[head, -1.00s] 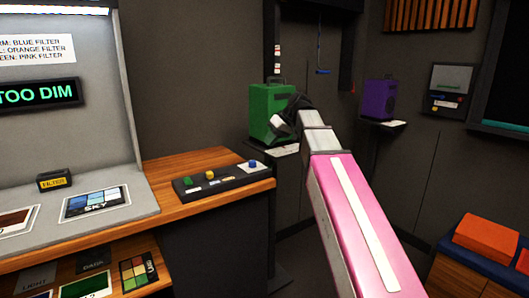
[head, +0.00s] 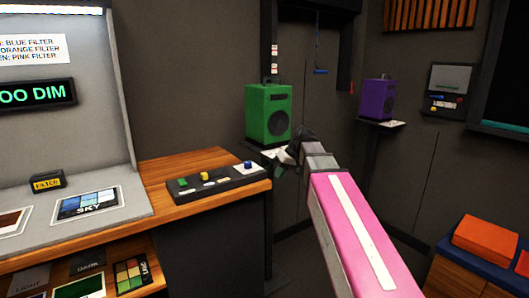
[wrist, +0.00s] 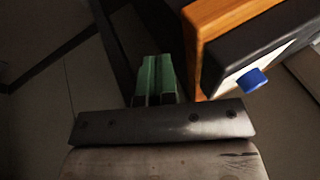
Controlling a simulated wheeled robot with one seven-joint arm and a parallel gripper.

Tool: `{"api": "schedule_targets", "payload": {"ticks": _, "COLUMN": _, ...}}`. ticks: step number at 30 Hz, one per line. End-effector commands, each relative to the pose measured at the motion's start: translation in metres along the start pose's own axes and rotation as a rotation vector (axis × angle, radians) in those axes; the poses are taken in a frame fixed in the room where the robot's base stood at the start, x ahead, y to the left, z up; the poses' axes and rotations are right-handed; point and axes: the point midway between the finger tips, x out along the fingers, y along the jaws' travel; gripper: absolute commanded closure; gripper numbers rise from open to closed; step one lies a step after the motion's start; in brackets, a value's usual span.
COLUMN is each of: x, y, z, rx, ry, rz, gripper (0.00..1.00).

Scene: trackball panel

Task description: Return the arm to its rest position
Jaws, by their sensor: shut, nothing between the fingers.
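My pink arm (head: 362,235) reaches up from the lower right in the head view. My gripper (head: 292,152) is at its far end, small and dark, in front of the area below the green speaker. In the wrist view my gripper (wrist: 156,88) shows two green fingers side by side, shut with nothing between them. The wooden desk edge and the dark button panel (wrist: 225,62) with its blue button (wrist: 252,80) lie to the right of the fingers, apart from them.
The button panel (head: 218,183) sits at the right end of the wooden desk (head: 185,160). A green speaker (head: 268,112) and a purple speaker (head: 377,100) stand on wall shelves. Floor between desk and bench looks open.

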Motion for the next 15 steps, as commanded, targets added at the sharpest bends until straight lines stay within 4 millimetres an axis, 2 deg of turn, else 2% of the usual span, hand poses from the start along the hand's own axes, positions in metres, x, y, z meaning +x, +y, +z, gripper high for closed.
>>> {"api": "schedule_targets", "payload": {"ticks": 1, "x": 0.016, "y": 0.011, "z": 0.016, "rx": 0.033, "ry": -0.013, "rz": 0.021, "gripper": 1.0}}
{"api": "schedule_targets", "payload": {"ticks": 3, "x": 0.035, "y": 0.026, "z": 0.032, "rx": 0.078, "ry": -0.027, "rz": 0.053, "gripper": 1.0}}
{"api": "schedule_targets", "payload": {"ticks": 8, "x": 0.074, "y": 0.057, "z": 0.071, "rx": 0.169, "ry": -0.059, "rz": 0.129, "gripper": 1.0}}
{"api": "schedule_targets", "payload": {"ticks": 15, "x": 0.125, "y": 0.096, "z": 0.137, "rx": 0.288, "ry": -0.106, "rz": 0.244, "gripper": 1.0}}
